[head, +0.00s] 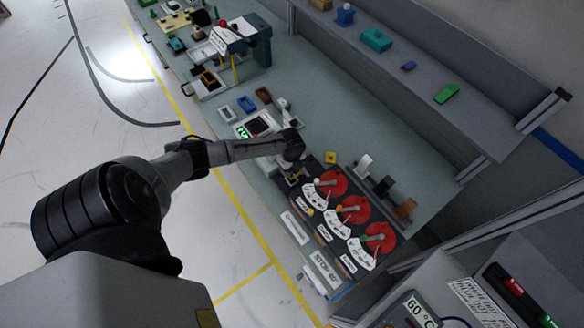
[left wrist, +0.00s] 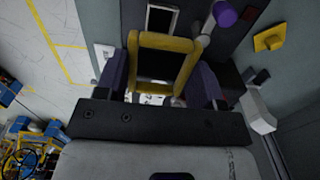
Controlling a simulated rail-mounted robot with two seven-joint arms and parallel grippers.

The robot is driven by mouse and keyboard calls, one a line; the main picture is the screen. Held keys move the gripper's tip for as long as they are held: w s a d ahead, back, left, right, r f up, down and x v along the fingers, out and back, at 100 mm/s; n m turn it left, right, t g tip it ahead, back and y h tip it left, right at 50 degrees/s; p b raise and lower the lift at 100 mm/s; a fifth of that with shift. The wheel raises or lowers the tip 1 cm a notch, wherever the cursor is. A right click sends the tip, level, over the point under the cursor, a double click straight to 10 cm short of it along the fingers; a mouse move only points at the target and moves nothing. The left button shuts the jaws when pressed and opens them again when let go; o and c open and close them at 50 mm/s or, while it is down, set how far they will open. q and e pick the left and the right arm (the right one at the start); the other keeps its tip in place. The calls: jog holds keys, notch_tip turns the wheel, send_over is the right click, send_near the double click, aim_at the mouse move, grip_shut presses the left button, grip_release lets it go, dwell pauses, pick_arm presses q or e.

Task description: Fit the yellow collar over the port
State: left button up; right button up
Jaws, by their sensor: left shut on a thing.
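The yellow collar, a square open frame, is between the two purple-grey fingers of my left gripper (left wrist: 163,78) in the left wrist view; its upper bar (left wrist: 165,42) spans the picture's middle. My left gripper is shut on the collar. In the head view my left gripper (head: 293,174) is low over the dark panel, left of the red dials, and the collar is hardly visible. A rectangle with a pale rim (left wrist: 162,8), probably the port, shows just beyond the collar in the left wrist view. I cannot tell whether they touch. My right gripper is not in view.
A small yellow square piece (head: 330,157) lies right of my gripper. A lever with a purple knob (left wrist: 226,14) stands close to the collar. Several red dials (head: 354,209) fill the panel's front. Small trays (head: 246,104) lie farther back. A raised shelf (head: 480,75) runs along the right.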

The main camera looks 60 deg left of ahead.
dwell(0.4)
pick_arm(q)
jog(key=shift+a+f, duration=0.1)
notch_tip(320, 180, down, 5)
jog(key=b, duration=0.4)
jog(key=shift+f, duration=0.1)
jog(key=shift+f+b, duration=0.35)
dwell(0.4)
dwell(0.8)
dwell(0.7)
jog(key=shift+f+b, duration=0.4)
jog(key=shift+f, duration=0.3)
